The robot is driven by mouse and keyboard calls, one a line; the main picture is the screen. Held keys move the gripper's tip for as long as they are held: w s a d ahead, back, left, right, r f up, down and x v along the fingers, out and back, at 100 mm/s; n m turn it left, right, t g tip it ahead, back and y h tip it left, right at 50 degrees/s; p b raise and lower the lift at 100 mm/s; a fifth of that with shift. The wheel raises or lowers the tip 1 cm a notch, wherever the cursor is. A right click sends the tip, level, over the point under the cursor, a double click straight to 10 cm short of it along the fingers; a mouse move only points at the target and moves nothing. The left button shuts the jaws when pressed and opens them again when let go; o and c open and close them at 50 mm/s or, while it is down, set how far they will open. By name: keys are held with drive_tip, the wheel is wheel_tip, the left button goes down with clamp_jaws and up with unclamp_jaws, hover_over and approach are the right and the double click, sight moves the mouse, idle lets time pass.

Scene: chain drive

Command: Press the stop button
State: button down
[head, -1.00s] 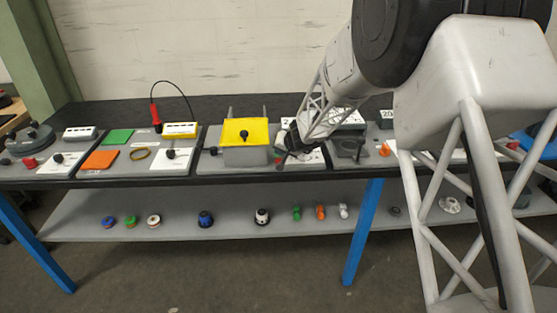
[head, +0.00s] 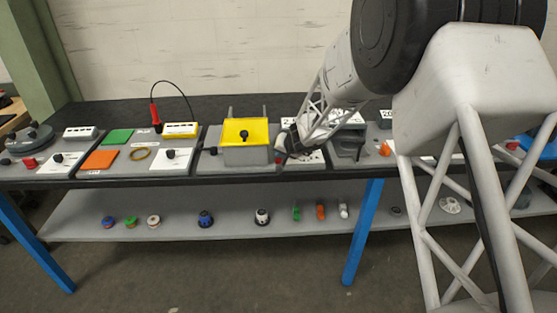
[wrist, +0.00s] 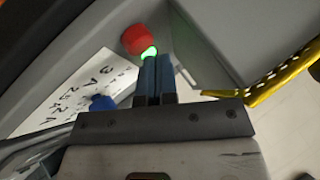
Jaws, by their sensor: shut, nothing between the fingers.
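A round red button (wrist: 137,38) stands on a grey panel in the wrist view, at the upper middle. A small glowing green spot (wrist: 149,52) lies right beside it, at the tips of my fingers. My gripper (wrist: 157,60) has its two blue fingers shut side by side and empty. The fingertips are close to the red button's lower right; I cannot tell whether they touch it.
The grey box with a yellow lid (head: 246,133) stands close to my gripper; its yellow edge (wrist: 285,72) shows in the wrist view. A blue knob (wrist: 102,103) and a white printed card (wrist: 75,90) lie left of the fingers. A lower shelf (head: 170,226) holds several small parts.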

sight(280, 159)
drive_tip(key=shift+f, duration=0.5)
idle(1.1)
drive_tip(key=shift+r, duration=0.95)
drive_tip(key=shift+r, duration=0.15)
drive_tip(key=shift+r, duration=2.3)
